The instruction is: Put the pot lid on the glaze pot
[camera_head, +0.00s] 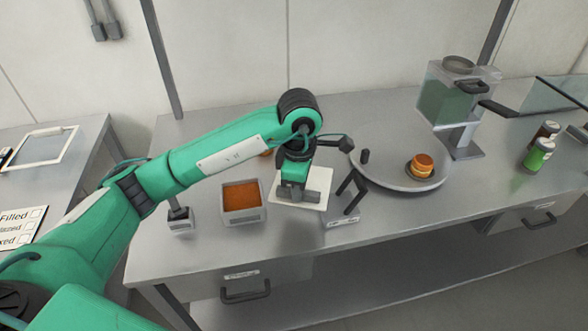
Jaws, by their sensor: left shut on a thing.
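The glaze pot (243,216) is a square grey container left of centre on the bench. It stands open, and its orange-brown filling shows. My left gripper (295,193) points down to the right of the pot, shut on what looks like the pot lid. A flat, pale, squarish piece (316,204), apparently this lid, shows under the fingers. The jaws hide its middle, and I cannot tell whether it touches the bench. My right gripper is not in view.
A stand with a tilted black post (343,217) is close right of the gripper. A round grey plate (396,178) bears an orange stack (421,166). A clear dispenser (450,100) and jars (538,154) stand farther right. A small black-knobbed block (180,222) is left of the pot.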

